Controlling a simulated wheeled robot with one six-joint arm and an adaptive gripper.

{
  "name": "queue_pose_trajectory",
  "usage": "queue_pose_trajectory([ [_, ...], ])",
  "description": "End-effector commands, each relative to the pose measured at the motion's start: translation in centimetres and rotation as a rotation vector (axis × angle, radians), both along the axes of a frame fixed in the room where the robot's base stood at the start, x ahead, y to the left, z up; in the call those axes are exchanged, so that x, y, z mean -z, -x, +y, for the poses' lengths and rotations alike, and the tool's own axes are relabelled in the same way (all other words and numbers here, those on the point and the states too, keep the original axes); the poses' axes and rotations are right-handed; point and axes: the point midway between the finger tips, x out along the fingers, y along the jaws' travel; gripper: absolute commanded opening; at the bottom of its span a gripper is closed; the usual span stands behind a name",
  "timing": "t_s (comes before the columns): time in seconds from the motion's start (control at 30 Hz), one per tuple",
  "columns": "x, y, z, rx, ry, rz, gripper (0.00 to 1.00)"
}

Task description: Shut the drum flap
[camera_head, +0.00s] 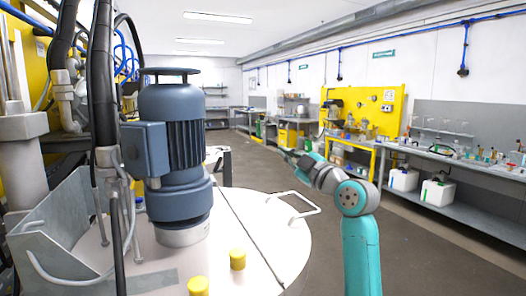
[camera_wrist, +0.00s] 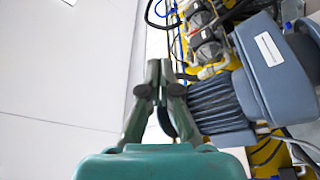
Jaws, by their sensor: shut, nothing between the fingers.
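The drum (camera_head: 150,260) has a pale round top, and its flap (camera_head: 282,240) is the right-hand part beyond a thin dark seam. The flap looks flat and level with the rest of the top, with no raised edge visible. A white bar handle (camera_head: 308,211) stands on the flap near its outer edge. My gripper (camera_head: 284,152) is beyond and above the handle, apart from the flap, pointing left. In the wrist view my gripper (camera_wrist: 159,66) has its fingertips together with nothing between them. The flap cannot be made out in the wrist view.
A blue-grey motor (camera_head: 175,150) stands upright on the drum top, left of the seam; it also shows in the wrist view (camera_wrist: 225,100). Two yellow caps (camera_head: 237,259) sit nearer. Hoses hang at left. Benches (camera_head: 460,170) line the right wall, with open floor between.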

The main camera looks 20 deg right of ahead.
Motion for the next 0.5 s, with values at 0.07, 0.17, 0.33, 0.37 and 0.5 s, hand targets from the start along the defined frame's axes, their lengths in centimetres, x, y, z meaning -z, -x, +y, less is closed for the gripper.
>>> queue_pose_trajectory([
  [0.07,1.1,0.0,-1.8,0.004,-0.073,0.003,0.00],
  [0.17,2.3,0.0,-3.9,0.003,-0.168,0.004,0.00],
  [0.33,4.8,0.0,-7.0,0.002,-0.331,0.004,0.00],
  [0.37,5.2,0.0,-7.4,0.002,-0.359,0.004,0.00],
  [0.5,7.7,0.0,-9.7,0.002,-0.492,0.004,0.00],
])
